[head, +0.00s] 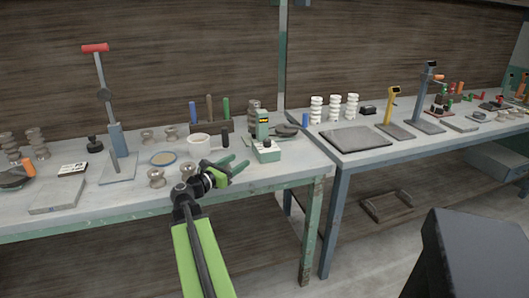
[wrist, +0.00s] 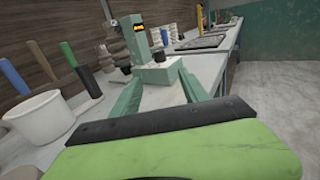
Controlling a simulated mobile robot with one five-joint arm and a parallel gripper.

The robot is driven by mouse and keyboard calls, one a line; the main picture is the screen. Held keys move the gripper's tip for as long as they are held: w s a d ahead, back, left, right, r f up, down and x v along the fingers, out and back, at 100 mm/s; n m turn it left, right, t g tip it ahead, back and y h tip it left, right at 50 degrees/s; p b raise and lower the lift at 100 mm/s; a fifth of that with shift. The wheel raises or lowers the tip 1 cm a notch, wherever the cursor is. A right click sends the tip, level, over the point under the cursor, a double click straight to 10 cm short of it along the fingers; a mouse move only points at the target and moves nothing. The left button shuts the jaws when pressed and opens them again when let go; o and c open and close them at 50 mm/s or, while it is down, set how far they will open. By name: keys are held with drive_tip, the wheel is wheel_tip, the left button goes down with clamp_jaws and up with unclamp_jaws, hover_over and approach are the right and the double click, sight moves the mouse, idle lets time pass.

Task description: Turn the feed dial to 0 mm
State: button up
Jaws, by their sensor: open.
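A small green device (head: 262,127) with a display on its upright stands near the right end of the left bench. Its pale green base (head: 267,154) faces the front. In the wrist view the upright (wrist: 139,42) carries a lit orange display (wrist: 139,27), and a small dark knob (wrist: 158,56) sits on the base (wrist: 160,74). This knob may be the feed dial; its setting is too small to read. My gripper (head: 240,162) is open and empty, its green fingers just left of and in front of the base. The wrist view shows the fingers (wrist: 158,77) spread toward the base.
A white bowl (head: 199,141) stands left of the device, with colored-handled tools (head: 209,110) behind. A spool-shaped piece (head: 156,178) and round dish (head: 163,159) lie further left. A second bench (head: 365,148) with a dark slab adjoins right. The bench front edge is near my arm.

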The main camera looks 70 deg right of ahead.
sight(265, 144)
drive_tip(key=x, duration=1.6)
drive_tip(key=shift+s+d, duration=0.1)
drive_tip(key=shift+d, duration=0.35)
drive_tip(key=shift+c, duration=0.4)
